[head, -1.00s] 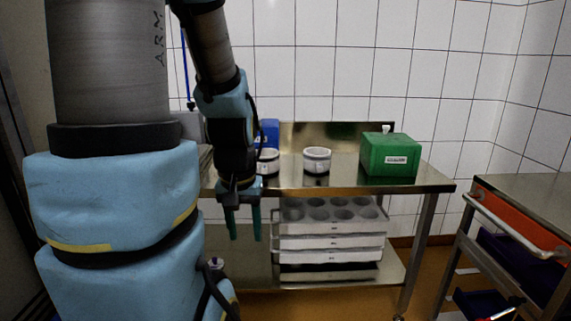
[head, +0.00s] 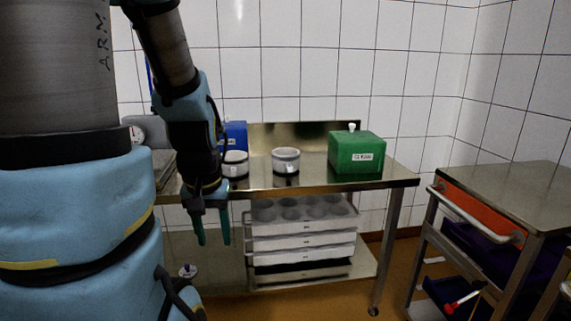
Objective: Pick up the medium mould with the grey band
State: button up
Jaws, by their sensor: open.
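Two white round moulds stand upright on the steel table (head: 330,186). One mould (head: 285,160) stands near the middle and seems to carry a greyish band. The other mould (head: 235,164) is to its left, with a darker band low on its side, and is partly hidden by my arm. The bands are too small to tell their colours surely, and the size marks cannot be read. My gripper (head: 213,238) hangs pointing down, open and empty, in front of the table's front edge and apart from both moulds.
A green box (head: 357,153) stands right of the moulds, and a blue box (head: 236,135) behind the left one. Stacked white trays (head: 304,242) fill the shelf below. A steel trolley (head: 510,190) with an orange drawer stands at the right.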

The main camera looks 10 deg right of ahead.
aim_at(286, 159)
jog(key=i+l+u, duration=0.55)
jog(key=l, duration=0.15)
jog(key=i+l+u, duration=0.3)
jog(key=k+l, duration=0.05)
jog(key=l, duration=0.05)
